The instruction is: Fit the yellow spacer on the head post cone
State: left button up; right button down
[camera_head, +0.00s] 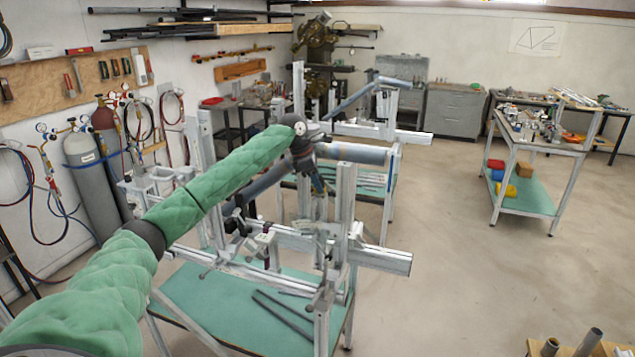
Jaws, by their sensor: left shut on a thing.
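My left arm comes in from the left in a green sleeve, and its wrist is over the frame jig (375,258). My left gripper (318,186) points down among the jig's uprights. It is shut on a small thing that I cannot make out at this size. I cannot clearly pick out the yellow spacer or the head post cone; the wrist and jig parts crowd that spot. A blue-grey tube (350,153) runs to the right beside the wrist. My right gripper is not in view.
The jig stands on a green-topped table (215,300) with dark rods (285,315) lying on it. A second jig (385,105) stands behind. Gas cylinders (90,180) stand at the left wall.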

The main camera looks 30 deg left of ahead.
pick_arm(q)
jog(key=shift+f, duration=0.1)
jog(key=o, duration=1)
jog(key=shift+o, duration=0.2)
